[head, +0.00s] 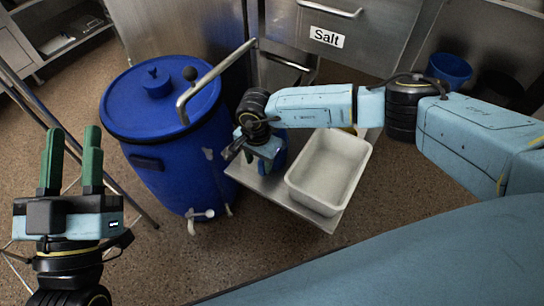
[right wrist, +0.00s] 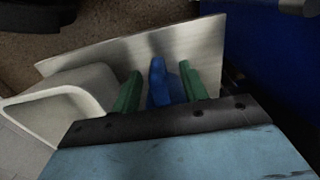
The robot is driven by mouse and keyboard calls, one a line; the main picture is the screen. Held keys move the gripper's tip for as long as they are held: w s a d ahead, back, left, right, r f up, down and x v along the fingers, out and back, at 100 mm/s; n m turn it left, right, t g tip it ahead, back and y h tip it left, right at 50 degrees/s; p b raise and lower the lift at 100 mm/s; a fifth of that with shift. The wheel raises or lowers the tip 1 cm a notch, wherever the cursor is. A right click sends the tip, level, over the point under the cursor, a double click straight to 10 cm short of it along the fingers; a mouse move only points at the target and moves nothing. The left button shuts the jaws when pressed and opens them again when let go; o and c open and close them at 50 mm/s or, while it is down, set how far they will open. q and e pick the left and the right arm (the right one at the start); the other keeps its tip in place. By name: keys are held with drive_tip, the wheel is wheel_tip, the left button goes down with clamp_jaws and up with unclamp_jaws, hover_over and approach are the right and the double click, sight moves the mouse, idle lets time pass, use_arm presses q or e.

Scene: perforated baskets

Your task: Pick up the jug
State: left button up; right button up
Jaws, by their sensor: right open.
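A blue jug (head: 279,157) stands on the metal shelf (head: 321,217), mostly hidden behind my right gripper in the head view. In the right wrist view, a blue part of the jug (right wrist: 160,82) shows between the two green fingers of my right gripper (right wrist: 157,90). These fingers are apart, one on each side of the blue part; I cannot tell whether they touch it. In the head view my right gripper (head: 256,152) is over the jug, its fingers mostly hidden. My left gripper (head: 71,158) is open and empty at the left, fingers pointing up, far from the jug.
A white tub (head: 309,196) stands on the shelf just right of the jug. A large blue barrel (head: 165,172) with a lid and tap stands close on the left. A bent metal handle (head: 216,75) rises near my right gripper. A drawer labelled Salt (head: 326,37) is behind.

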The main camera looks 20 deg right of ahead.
sight(261, 170)
drive_tip(key=f, duration=0.1)
drive_tip(key=f+b, duration=0.2)
drive_tip(key=shift+d+f, duration=0.3)
drive_tip(key=shift+f, duration=0.1)
drive_tip(key=shift+f+b, duration=0.35)
drive_tip(key=shift+f, duration=0.25)
use_arm(q)
drive_tip(key=s+r+t, duration=0.1)
drive_tip(key=t, duration=0.1)
drive_tip(key=s+r+t+h, duration=0.1)
drive_tip(key=s+t, duration=0.1)
drive_tip(key=shift+a+r, duration=0.3)
drive_tip(key=shift+a, duration=0.05)
use_arm(e)
drive_tip(key=shift+c, duration=0.3)
clamp_jaws()
